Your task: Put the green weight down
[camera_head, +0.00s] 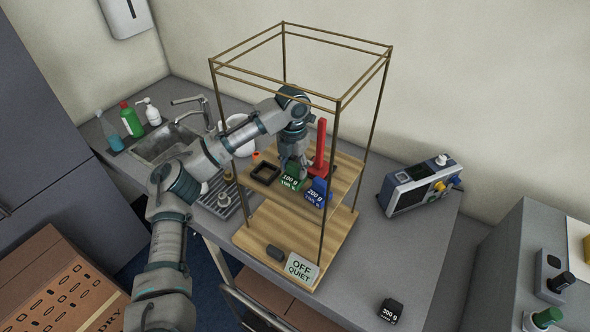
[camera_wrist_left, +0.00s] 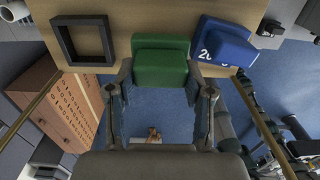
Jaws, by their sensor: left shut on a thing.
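The green 100 g weight (camera_head: 290,180) is at the front edge of the wooden upper shelf (camera_head: 345,180), between a black square frame (camera_head: 264,173) and the blue 200 g weight (camera_head: 316,193). My left gripper (camera_head: 293,165) reaches in through the rack from above and is shut on the green weight. In the left wrist view the green weight (camera_wrist_left: 160,66) sits between the two fingers, with the black frame (camera_wrist_left: 84,40) to its left and the blue weight (camera_wrist_left: 226,42) to its right. I cannot tell whether its base touches the shelf. My right gripper is not in view.
Thin brown rack posts (camera_head: 332,170) surround the shelf. A red upright piece (camera_head: 321,147) stands behind the blue weight. A black 300 g weight (camera_head: 391,310) stands on the counter at right.

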